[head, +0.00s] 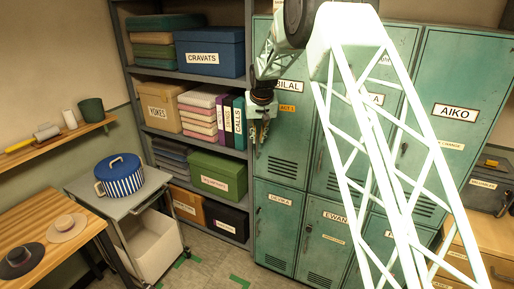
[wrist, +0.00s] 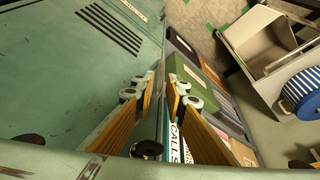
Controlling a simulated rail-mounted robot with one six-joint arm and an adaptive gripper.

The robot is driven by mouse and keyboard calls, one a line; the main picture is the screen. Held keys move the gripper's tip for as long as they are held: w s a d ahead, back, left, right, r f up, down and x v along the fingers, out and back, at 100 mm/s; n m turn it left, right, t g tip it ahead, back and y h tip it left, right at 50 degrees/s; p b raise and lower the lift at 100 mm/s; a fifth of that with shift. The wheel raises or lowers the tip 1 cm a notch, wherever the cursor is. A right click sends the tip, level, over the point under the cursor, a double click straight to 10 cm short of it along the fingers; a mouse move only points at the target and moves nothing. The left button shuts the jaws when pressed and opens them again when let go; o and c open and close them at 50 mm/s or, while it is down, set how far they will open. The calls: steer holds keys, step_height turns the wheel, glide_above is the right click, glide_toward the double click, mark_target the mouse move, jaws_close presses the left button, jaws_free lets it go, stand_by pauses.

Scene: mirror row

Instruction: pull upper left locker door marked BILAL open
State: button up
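The BILAL locker door (head: 283,140) is the upper left door of the green locker block in the head view and looks closed. Its face fills the left of the wrist view (wrist: 70,70). My gripper (head: 261,128) is at the left edge of this door. In the wrist view my gripper's two orange-padded fingers (wrist: 160,105) are apart, one on each side of the line of the door's left edge. A small dark round part (wrist: 147,149) shows low between the fingers; it may be the handle. I cannot tell whether the fingers touch it.
Left of the lockers is a shelf with a blue CRAVATS box (head: 209,52), binders (head: 232,120) and a green box (head: 217,174). A trolley (head: 120,195) with a striped pot (head: 120,177) stands farther left. The AIKO locker (head: 455,115) is at right. Some floor before the shelf is clear.

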mark_target(257, 145)
steer(key=shift+x, duration=3.7)
steer(key=shift+w, duration=0.1)
jaws_close()
